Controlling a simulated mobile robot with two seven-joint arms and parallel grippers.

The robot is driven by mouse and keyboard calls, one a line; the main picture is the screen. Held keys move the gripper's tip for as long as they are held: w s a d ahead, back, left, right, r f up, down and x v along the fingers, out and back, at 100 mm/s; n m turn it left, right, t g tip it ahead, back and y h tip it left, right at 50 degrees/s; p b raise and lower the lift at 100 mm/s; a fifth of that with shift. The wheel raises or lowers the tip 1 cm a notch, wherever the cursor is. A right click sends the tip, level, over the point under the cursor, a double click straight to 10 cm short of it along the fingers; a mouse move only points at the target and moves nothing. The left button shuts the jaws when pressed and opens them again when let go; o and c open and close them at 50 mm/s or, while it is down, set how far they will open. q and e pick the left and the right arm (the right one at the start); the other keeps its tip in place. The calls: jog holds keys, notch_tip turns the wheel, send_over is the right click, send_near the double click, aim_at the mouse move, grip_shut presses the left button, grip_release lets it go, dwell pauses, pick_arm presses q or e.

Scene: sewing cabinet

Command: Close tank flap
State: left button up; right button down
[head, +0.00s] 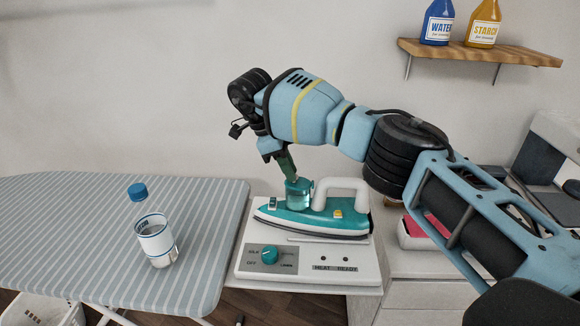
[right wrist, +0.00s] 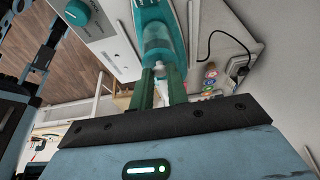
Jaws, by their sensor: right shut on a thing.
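The teal and white iron (head: 310,217) sits on its base (head: 306,262), with its white handle (head: 343,187) to the right. Its translucent teal water tank (head: 298,191) is at the top front; it also shows in the right wrist view (right wrist: 156,42). My right gripper (head: 290,176) reaches down to the tank from above. In the right wrist view its green fingers (right wrist: 160,85) are shut at the tank's top, with a small pale part (right wrist: 158,68) between them. The fingers partly hide the flap, so its angle is hard to tell.
A wall shelf (head: 480,52) holds a blue water bottle (head: 437,22) and a yellow starch bottle (head: 483,24). A pink-lined box (head: 425,235) is right of the iron.

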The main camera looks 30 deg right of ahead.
pick_arm(q)
jog(key=shift+f, duration=0.1)
pick_arm(e)
jog(key=shift+a+f+g+h, duration=0.15)
jog(key=shift+f+g+h, duration=0.15)
jog(key=shift+f, duration=0.1)
jog(key=c, duration=1.3)
grip_release()
jog(key=shift+c, duration=0.2)
pick_arm(q)
jog(key=shift+s+f, duration=0.1)
jog(key=shift+f, duration=0.1)
pick_arm(e)
jog(key=shift+r, duration=0.1)
jog(key=shift+r, duration=0.1)
pick_arm(q)
jog(key=shift+s+f+b, duration=0.3)
jog(key=shift+f+b, duration=0.05)
jog(key=shift+b, duration=0.15)
pick_arm(e)
jog(key=v, duration=0.7)
jog(key=shift+r, duration=0.25)
jog(key=shift+a, duration=0.1)
pick_arm(q)
jog(key=shift+w, duration=0.1)
